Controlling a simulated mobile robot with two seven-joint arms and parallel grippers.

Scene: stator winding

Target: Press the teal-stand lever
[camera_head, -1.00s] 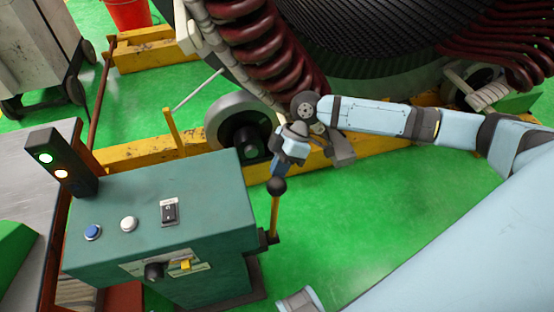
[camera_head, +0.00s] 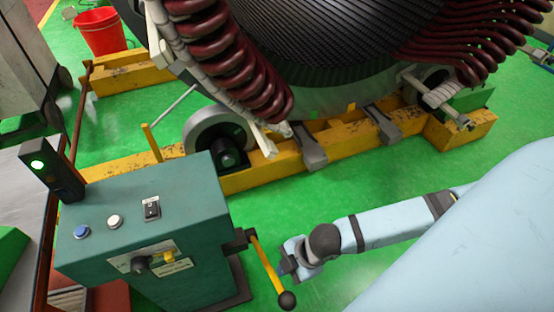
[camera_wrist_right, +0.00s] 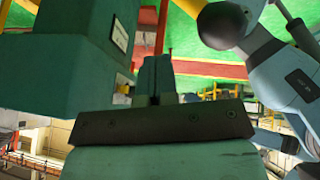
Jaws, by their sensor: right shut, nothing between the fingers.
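The teal stand (camera_head: 195,230) is at the lower left in the head view, with blue and white buttons on top. Its yellow lever (camera_head: 265,263) slopes down to the right from the stand's side. The lever's black ball end (camera_head: 287,300) is at the bottom. My right gripper (camera_head: 285,266) is shut and empty, close beside the lever's middle; whether it touches is unclear. In the right wrist view, the closed fingers (camera_wrist_right: 157,75) show at centre and the teal stand (camera_wrist_right: 75,55) at left. My left gripper is not seen.
A signal post (camera_head: 38,165) beside the stand shows a lit green lamp. The large stator (camera_head: 330,45) rests over a yellow frame (camera_head: 250,178) with a roller (camera_head: 215,132). A red bucket (camera_head: 98,32) stands behind. Green floor is open right of the stand.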

